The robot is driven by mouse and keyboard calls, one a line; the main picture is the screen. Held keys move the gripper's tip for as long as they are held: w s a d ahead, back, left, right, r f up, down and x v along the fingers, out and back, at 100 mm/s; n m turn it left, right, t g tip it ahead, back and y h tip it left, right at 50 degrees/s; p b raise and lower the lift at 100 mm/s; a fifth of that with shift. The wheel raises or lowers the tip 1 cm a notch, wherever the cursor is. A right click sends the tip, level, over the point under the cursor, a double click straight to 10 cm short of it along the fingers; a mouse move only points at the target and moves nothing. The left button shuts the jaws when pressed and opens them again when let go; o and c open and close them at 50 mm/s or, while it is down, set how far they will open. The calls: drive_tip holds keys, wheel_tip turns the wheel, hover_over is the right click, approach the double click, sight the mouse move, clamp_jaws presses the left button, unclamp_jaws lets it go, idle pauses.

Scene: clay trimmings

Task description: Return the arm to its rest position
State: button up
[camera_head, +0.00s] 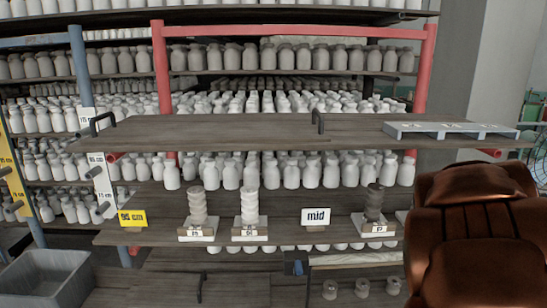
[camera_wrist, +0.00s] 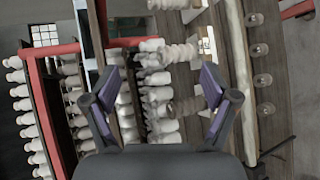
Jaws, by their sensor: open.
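My gripper (camera_wrist: 160,76) shows in the wrist view with its two dark, purple-padded fingers spread apart and nothing between them. The wrist view is turned on its side, with shelves and pale bottle-like pieces behind the fingers. In the head view, a copper-brown part of my arm (camera_head: 476,235) fills the lower right, in front of the shelf. The gripper itself is not visible in the head view.
Stacked pieces stand on small bases on the middle shelf: grey (camera_head: 197,208), white (camera_head: 249,206) and dark (camera_head: 374,203). Between them is a "mid" card (camera_head: 316,216); a yellow card (camera_head: 132,218) stands left. A grey-blue tray (camera_head: 400,131) lies above. A grey bin (camera_head: 45,278) stands lower left.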

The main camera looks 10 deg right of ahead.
drive_tip(key=s+a+f+m+g+y+p, duration=0.1)
drive_tip(key=s+a+f+m+g+y, duration=0.25)
drive_tip(key=s+a+f, duration=0.4)
drive_tip(key=s+a+f+m+g+y+p, duration=0.1)
drive_tip(key=s+a+f+m+g+y, duration=0.25)
drive_tip(key=s+a, duration=0.7)
drive_tip(key=s+a+f+m+g+y, duration=0.1)
drive_tip(key=s+a+f+g, duration=0.1)
drive_tip(key=s+a, duration=0.5)
drive_tip(key=s+a+f+m+g+y+p, duration=0.1)
drive_tip(key=s+a+f+m+g+y, duration=0.1)
drive_tip(key=s+a, duration=0.6)
drive_tip(key=a+f, duration=0.1)
drive_tip(key=a, duration=0.2)
drive_tip(key=shift+s, duration=0.3)
